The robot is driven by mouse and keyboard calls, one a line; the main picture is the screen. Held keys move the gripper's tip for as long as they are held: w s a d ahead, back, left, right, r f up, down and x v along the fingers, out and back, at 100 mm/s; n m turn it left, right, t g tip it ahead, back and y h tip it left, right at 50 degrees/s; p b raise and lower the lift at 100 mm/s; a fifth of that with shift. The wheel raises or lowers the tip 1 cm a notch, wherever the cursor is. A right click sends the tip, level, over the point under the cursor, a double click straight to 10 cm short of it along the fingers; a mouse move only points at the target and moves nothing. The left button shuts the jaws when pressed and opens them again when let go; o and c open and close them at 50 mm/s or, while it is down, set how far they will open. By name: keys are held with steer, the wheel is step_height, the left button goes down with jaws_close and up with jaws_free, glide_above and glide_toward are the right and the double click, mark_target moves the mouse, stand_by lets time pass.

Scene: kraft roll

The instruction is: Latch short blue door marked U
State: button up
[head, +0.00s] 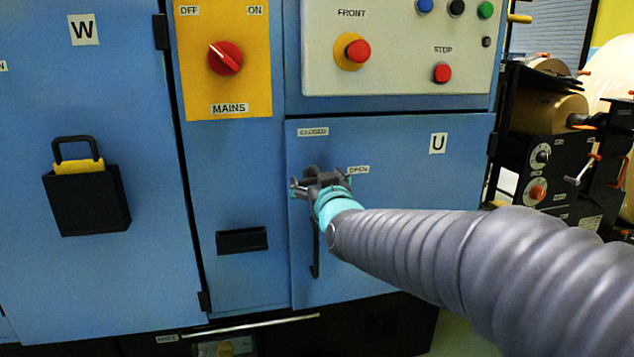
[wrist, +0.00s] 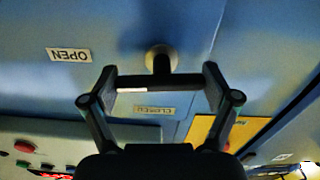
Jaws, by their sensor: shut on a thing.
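The short blue door (head: 395,255) with the U label (head: 438,143) is at the middle right of the head view and looks flush with the cabinet front. My gripper (head: 318,183) is at its upper left, shut on the door's dark latch handle. In the wrist view, my gripper (wrist: 160,82) has a finger at each end of the handle's crossbar (wrist: 178,81). A pale mark shows on the crossbar's left half, toward the OPEN label (wrist: 69,54). The CLOSED label (head: 313,131) is above the handle in the head view. My gripper partly hides the handle there.
The yellow MAINS panel (head: 225,95) and a pale button panel (head: 400,75) are above. Roll machinery (head: 550,150) stands at the right. A bar handle (head: 250,327) runs below.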

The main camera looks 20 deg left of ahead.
steer(key=n, duration=0.4)
steer(key=shift+b, duration=0.3)
steer(key=n, duration=0.4)
steer(key=shift+r, duration=0.1)
steer(key=n, duration=0.4)
steer(key=shift+n+p, duration=0.3)
steer(key=shift+p, duration=0.1)
steer(key=shift+a+n+p, duration=0.1)
steer(key=shift+n+p, duration=0.25)
steer(key=shift+n, duration=1.65)
steer(key=o, duration=0.9)
steer(key=shift+s, duration=0.1)
